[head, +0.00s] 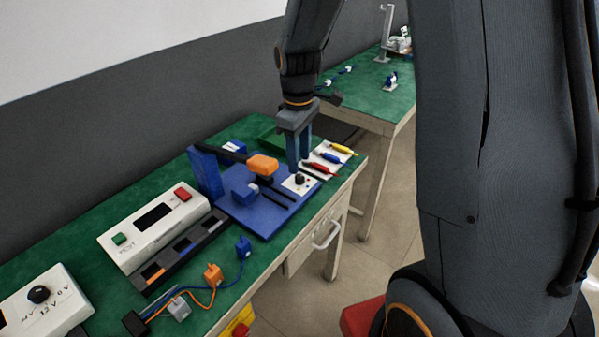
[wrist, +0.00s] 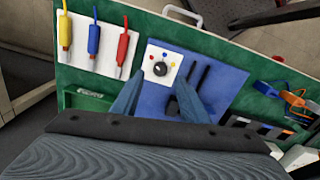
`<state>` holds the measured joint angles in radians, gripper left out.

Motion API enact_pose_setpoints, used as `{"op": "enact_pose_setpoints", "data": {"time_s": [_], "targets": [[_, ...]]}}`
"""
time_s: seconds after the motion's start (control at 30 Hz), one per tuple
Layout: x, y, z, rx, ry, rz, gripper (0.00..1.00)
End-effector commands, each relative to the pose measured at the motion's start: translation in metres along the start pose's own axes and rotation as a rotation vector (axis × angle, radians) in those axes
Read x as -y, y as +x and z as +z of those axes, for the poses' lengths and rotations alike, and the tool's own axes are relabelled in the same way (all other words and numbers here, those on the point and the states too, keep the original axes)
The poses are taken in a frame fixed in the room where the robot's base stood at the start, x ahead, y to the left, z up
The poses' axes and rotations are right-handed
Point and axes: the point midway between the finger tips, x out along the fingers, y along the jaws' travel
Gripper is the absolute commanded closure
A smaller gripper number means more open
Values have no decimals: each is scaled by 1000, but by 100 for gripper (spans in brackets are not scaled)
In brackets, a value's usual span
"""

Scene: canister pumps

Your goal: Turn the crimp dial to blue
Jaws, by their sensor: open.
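The crimp dial is a round black knob (wrist: 160,69) on a white plate (wrist: 151,57) with small coloured dots around it, in the upper middle of the wrist view. In the head view the knob (head: 299,180) sits at the right part of the blue crimp base (head: 262,226). The knob's pointer is too small to read. My gripper (head: 299,168) is open and empty, pointing down just behind the dial. In the wrist view its two blue-grey fingers (wrist: 159,88) point toward the knob, apart from each other, with nothing between them.
An orange-topped press handle (head: 263,165) stands left of my gripper. Yellow, blue and red pen-like tools (head: 328,157) lie on a white mat to the right. A white box with green and red buttons (head: 153,226) and loose connectors (head: 213,275) lie further left on the green bench.

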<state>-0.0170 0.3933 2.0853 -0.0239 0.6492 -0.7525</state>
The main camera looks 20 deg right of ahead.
Motion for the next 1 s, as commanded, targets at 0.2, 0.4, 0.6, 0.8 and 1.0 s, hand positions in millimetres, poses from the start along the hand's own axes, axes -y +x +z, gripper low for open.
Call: {"op": "enact_pose_setpoints", "data": {"time_s": [0.2, 0.4, 0.6, 0.8, 1.0], "targets": [[2, 35, 1, 3, 1, -3, 60], [1, 53, 1, 1, 2, -1, 60], [1, 57, 0, 0, 2, 0, 60], [1, 56, 0, 0, 2, 0, 70], [1, 56, 0, 0, 2, 0, 100]]}}
